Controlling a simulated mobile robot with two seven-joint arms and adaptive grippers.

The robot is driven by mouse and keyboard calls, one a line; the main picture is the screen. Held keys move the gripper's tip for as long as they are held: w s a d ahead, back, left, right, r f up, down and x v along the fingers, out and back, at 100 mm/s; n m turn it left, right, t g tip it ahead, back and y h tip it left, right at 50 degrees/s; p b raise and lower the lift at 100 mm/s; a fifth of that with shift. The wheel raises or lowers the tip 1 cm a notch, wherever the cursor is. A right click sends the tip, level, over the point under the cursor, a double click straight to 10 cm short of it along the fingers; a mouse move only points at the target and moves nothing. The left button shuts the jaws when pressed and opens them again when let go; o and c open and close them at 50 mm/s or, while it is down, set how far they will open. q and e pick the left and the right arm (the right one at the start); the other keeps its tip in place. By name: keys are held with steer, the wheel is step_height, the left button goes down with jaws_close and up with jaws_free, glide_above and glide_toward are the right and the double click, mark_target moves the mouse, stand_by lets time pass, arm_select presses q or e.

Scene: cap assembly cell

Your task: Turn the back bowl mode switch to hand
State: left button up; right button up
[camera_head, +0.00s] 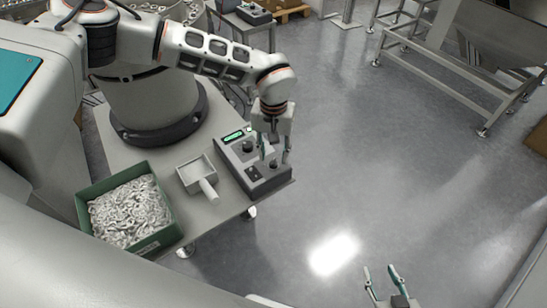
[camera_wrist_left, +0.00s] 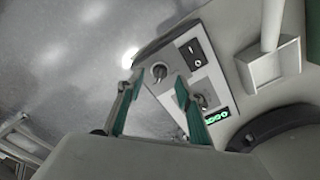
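A grey control box (camera_head: 231,154) sits at the table's right corner, with a lit green display (camera_head: 233,136), two dark round knobs and a black rocker switch (camera_head: 254,173). Labels are too small to read, so I cannot tell which control is the back bowl mode switch. My left gripper (camera_head: 274,156) points down over the box, fingers apart. In the left wrist view, the outer knob (camera_wrist_left: 159,70) shows between the fingertips, with no visible contact. The other knob (camera_wrist_left: 202,101) is partly behind one finger. My right gripper (camera_head: 384,270) is open and empty above the floor.
A white scoop (camera_head: 198,174) lies beside the box on the grey table (camera_head: 212,213). A green bin (camera_head: 163,238) full of pale ring-like parts stands at the table's near edge. Open floor lies to the right; a metal frame (camera_head: 440,65) stands at the back right.

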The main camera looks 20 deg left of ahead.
mark_target(274, 161)
arm_select(q)
step_height(274, 161, up, 9)
steer(key=shift+r, duration=0.2)
steer(key=shift+f, duration=0.1)
step_height(274, 161, down, 12)
steer(key=shift+r, duration=0.1)
stand_by(0.7)
